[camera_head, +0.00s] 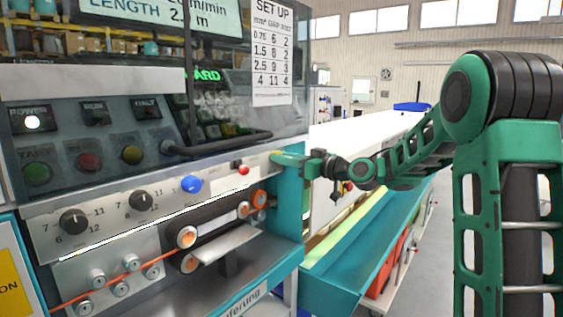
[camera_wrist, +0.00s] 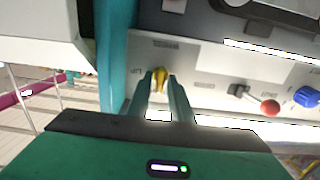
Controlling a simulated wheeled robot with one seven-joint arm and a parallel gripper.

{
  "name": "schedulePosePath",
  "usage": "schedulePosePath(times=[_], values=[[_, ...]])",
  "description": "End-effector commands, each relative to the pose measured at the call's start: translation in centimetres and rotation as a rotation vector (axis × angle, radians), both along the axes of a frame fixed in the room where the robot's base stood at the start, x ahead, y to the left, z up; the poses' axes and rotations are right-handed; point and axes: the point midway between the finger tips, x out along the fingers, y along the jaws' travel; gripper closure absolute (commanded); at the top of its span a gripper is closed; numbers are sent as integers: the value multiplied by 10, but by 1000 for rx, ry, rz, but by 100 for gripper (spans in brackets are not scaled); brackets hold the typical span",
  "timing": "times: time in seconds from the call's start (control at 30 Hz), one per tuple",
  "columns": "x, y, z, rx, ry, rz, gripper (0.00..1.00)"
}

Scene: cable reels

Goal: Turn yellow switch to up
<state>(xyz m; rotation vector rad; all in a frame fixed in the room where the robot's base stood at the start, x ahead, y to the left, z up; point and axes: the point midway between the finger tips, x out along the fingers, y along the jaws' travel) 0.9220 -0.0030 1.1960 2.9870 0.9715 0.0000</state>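The yellow switch (camera_wrist: 161,77) is a small yellow lever on the grey front panel of the machine. In the wrist view it lies between my two fingertips, and a label stands beside it. My gripper (camera_wrist: 161,84) reaches the panel with its fingers a narrow gap apart, and the switch fills the gap at the tips. The fingers appear shut on it, though contact is hard to see. In the head view my gripper (camera_head: 290,159) is at the panel's right end, with only a bit of yellow showing at its tips. The lever's exact tilt is unclear.
A red knob (camera_wrist: 269,107) and a blue knob (camera_wrist: 307,96) sit beside the switch on the same panel. Black dials (camera_head: 74,222) are further left. Orange-ended rollers (camera_head: 187,237) stick out below the panel. A teal trough (camera_head: 345,270) is at the right.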

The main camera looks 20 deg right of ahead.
Motion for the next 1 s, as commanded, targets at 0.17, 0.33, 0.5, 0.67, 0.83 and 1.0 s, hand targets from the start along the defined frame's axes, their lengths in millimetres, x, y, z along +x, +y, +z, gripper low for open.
schedulePosePath(times=[0.17, 0.33, 0.5, 0.67, 0.83, 1.0], values=[[0, 2, 0, 5, 4, 2, 100], [0, 1, 0, 34, 26, 2, 100], [0, 0, 0, 107, 79, 2, 100], [0, 0, 0, 211, 155, 2, 100], [0, -1, -1, 341, 250, 1, 100], [1, -2, -1, 472, 346, 0, 100]])
